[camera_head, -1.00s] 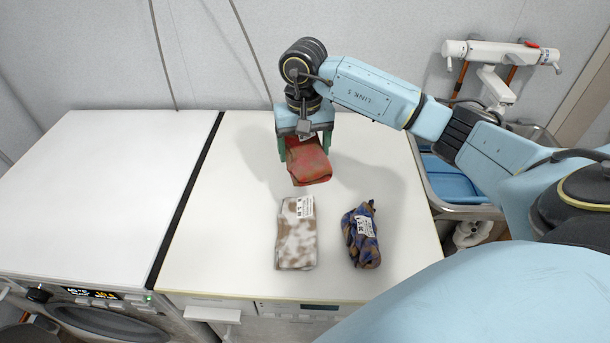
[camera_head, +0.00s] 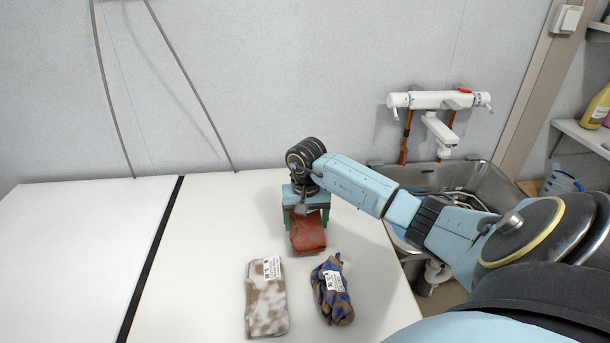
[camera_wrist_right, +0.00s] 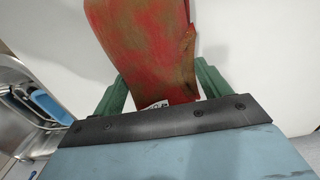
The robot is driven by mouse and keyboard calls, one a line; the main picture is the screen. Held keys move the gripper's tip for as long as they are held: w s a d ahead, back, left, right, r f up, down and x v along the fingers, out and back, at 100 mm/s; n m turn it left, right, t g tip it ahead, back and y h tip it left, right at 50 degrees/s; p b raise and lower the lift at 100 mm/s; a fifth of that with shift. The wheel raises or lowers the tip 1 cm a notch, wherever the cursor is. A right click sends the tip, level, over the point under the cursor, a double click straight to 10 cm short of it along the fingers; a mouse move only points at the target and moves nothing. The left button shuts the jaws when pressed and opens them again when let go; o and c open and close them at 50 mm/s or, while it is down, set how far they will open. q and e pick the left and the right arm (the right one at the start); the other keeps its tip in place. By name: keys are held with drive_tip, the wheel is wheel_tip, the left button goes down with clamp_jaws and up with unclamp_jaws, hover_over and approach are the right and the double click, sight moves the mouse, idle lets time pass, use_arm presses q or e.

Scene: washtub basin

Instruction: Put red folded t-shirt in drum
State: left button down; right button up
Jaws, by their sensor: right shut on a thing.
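The red folded t-shirt (camera_head: 308,234) is held by my right gripper (camera_head: 306,218) over the far part of the white machine top. In the right wrist view the red shirt (camera_wrist_right: 150,45) lies between the two green fingers (camera_wrist_right: 160,88), with stained patches and part of a white label showing. I cannot tell from the head view how high it is above the top. My left gripper is not in view. The drum's inside does not show in any current view.
A brown-and-white folded cloth (camera_head: 266,300) and a blue-and-brown crumpled cloth (camera_head: 332,290) lie on the white top (camera_head: 200,270). Another white top (camera_head: 70,250) to the left is clear. A metal sink (camera_head: 470,178) with a white tap (camera_head: 438,102) stands at the right.

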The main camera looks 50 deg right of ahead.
drive_tip(key=shift+f, duration=0.9)
drive_tip(key=shift+f, duration=0.1)
drive_tip(key=shift+f, duration=0.15)
drive_tip(key=o, duration=1.1)
drive_tip(key=shift+o, duration=0.2)
